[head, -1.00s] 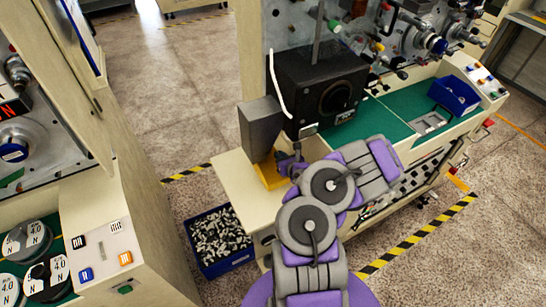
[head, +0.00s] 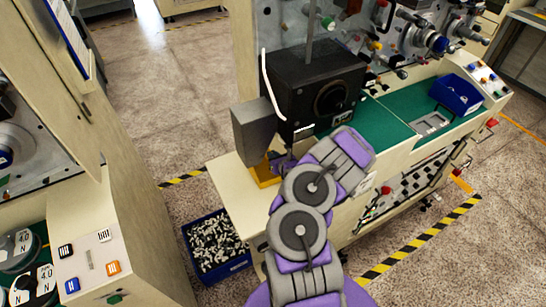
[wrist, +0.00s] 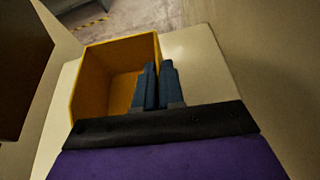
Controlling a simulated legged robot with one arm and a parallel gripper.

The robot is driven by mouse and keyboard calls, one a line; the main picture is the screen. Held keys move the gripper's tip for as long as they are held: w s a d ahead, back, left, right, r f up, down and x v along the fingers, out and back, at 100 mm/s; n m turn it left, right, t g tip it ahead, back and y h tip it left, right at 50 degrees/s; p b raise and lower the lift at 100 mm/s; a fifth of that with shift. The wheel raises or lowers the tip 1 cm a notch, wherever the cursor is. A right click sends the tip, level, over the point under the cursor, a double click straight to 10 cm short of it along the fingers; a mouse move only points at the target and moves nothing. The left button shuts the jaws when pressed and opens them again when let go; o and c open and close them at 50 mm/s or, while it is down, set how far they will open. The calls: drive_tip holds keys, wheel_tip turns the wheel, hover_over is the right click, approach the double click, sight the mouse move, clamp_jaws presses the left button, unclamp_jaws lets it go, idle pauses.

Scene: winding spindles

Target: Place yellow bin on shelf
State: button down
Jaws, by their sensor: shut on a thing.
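The yellow bin (head: 266,176) sits at the cream shelf (head: 228,178) of the machine, partly hidden by a grey box and my arm. In the wrist view the yellow bin (wrist: 92,85) is open toward me and looks empty. The cream shelf (wrist: 205,70) shows around and below it. My gripper (wrist: 158,66) has its two dark fingers close together on the bin's right wall, shut on it. In the head view my gripper (head: 284,165) is beside the bin, mostly hidden by my wrist. I cannot tell whether the bin's base fully touches the shelf.
A grey box (head: 257,128) and a black machine block (head: 308,88) stand close above the bin. A blue crate of metal parts (head: 218,244) is on the floor below. A blue bin (head: 456,93) lies on the green worktop (head: 385,128). Another machine stands at left.

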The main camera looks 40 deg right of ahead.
drive_tip(key=c, duration=1.6)
unclamp_jaws()
drive_tip(key=shift+c, duration=0.2)
drive_tip(key=o, duration=0.4)
drive_tip(key=shift+a+r, duration=0.2)
drive_tip(key=shift+a, duration=0.6)
drive_tip(key=shift+s+d, duration=0.2)
drive_tip(key=shift+d, duration=0.15)
drive_tip(key=p+v, duration=0.4)
drive_tip(key=v, duration=0.7)
drive_tip(key=shift+s, duration=0.25)
drive_tip(key=shift+a+r, duration=0.1)
drive_tip(key=shift+a, duration=0.1)
drive_tip(key=shift+s+d, duration=0.1)
drive_tip(key=shift+d, duration=0.05)
